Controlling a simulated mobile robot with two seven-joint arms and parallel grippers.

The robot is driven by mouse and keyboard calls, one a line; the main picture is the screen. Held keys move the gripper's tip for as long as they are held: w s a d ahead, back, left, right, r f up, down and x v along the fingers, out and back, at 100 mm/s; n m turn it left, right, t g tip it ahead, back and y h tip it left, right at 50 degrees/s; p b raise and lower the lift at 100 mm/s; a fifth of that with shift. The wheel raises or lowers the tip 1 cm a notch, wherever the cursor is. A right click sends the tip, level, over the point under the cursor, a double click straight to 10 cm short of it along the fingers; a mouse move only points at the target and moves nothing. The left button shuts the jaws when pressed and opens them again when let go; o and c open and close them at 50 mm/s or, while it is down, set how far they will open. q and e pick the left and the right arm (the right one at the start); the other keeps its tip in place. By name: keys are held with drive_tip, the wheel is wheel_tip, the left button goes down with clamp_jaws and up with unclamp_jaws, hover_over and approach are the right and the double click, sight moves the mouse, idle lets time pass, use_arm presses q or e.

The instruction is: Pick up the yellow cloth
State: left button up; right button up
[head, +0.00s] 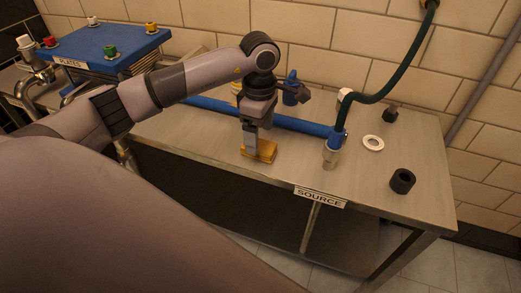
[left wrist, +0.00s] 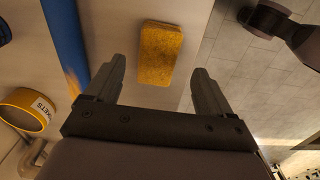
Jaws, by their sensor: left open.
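The yellow cloth (head: 262,151) lies flat on the steel bench near its front edge, as a small folded rectangle. In the left wrist view the cloth (left wrist: 160,54) lies beyond my fingertips, roughly centred between them and fully visible. My left gripper (head: 251,140) points down at the cloth, and in the head view it covers part of its left side. In the left wrist view the left gripper (left wrist: 159,72) is open, with nothing between its fingers. I cannot tell the exact height above the cloth. My right gripper is not in view.
A blue tube (head: 301,123) lies along the bench (head: 215,141) behind the cloth. A dark hose (head: 372,97) comes down to a fitting on the right. A white ring (head: 373,143) and black cylinder (head: 402,181) stand farther right. A yellow-rimmed container (left wrist: 28,110) is left in the wrist view.

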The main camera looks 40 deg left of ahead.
sight(262, 145)
use_arm(q)
wheel_tip(262, 145, down, 4)
drive_tip(key=shift+w+d+b, duration=0.15)
drive_tip(key=shift+b, duration=0.15)
drive_tip(key=shift+f, duration=0.1)
drive_tip(key=c, duration=1.1)
drive_tip(key=shift+c, duration=0.2)
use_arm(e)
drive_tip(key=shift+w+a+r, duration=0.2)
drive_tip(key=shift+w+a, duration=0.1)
use_arm(q)
drive_tip(key=shift+r, duration=0.2)
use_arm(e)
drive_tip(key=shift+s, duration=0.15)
use_arm(q)
drive_tip(key=shift+r, duration=0.6)
wheel_tip(262, 145, up, 19)
drive_tip(key=p, duration=0.3)
drive_tip(key=shift+f, duration=0.2)
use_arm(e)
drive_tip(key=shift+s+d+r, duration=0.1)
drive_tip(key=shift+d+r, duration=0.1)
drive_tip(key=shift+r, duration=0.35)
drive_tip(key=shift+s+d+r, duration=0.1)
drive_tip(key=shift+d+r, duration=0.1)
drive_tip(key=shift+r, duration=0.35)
